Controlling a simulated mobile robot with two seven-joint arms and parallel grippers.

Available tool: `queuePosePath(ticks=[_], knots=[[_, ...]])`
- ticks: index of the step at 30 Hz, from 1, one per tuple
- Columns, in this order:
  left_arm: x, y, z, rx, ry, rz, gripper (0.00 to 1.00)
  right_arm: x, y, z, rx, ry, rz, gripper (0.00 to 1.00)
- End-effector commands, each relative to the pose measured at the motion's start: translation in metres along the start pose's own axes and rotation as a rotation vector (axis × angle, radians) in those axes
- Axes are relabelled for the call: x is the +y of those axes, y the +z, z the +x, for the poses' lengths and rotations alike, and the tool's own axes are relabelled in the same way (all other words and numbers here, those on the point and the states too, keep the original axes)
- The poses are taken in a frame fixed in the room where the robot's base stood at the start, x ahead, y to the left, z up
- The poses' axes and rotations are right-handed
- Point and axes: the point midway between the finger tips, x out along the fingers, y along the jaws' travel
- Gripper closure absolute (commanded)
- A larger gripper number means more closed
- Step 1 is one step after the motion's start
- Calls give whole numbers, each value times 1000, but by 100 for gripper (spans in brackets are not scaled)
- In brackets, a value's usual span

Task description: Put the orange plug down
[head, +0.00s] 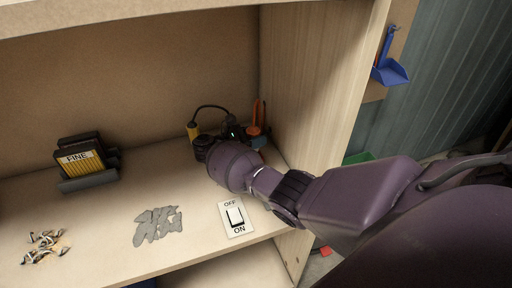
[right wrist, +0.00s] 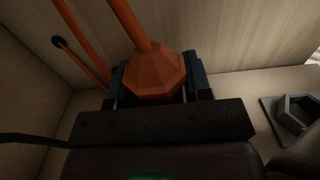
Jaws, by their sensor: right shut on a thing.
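The orange plug (right wrist: 153,76) is an eight-sided orange body with an orange cable rising from it in the right wrist view. My right gripper (right wrist: 155,92) is shut on it, with a dark finger on each side. In the head view the orange plug (head: 254,131) shows at the back right corner of the shelf, beside the side wall. My right gripper (head: 243,132) there is mostly hidden behind my purple wrist. I cannot tell whether the plug's lower end touches the shelf. My left gripper is not in view.
A grey hexagonal socket (right wrist: 297,113) sits on the shelf to the right in the right wrist view. A switch plate (head: 236,216), grey pieces (head: 157,226) and a FINE box (head: 80,160) lie on the shelf.

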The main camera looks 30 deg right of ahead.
Motion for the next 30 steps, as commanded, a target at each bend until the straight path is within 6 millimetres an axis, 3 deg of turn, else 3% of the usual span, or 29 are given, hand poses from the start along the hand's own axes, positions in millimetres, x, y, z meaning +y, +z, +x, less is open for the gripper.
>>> queuePosePath(ticks=[11, 26, 27, 30], knots=[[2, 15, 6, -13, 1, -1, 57, 0, -39, 0, -2, -1, -2, 81], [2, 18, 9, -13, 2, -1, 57, 0, -44, 0, 0, -1, 0, 81], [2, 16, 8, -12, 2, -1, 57, 0, -43, 0, 0, -1, 0, 48], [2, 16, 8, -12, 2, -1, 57, 0, -42, 0, 0, -1, 0, 33]])
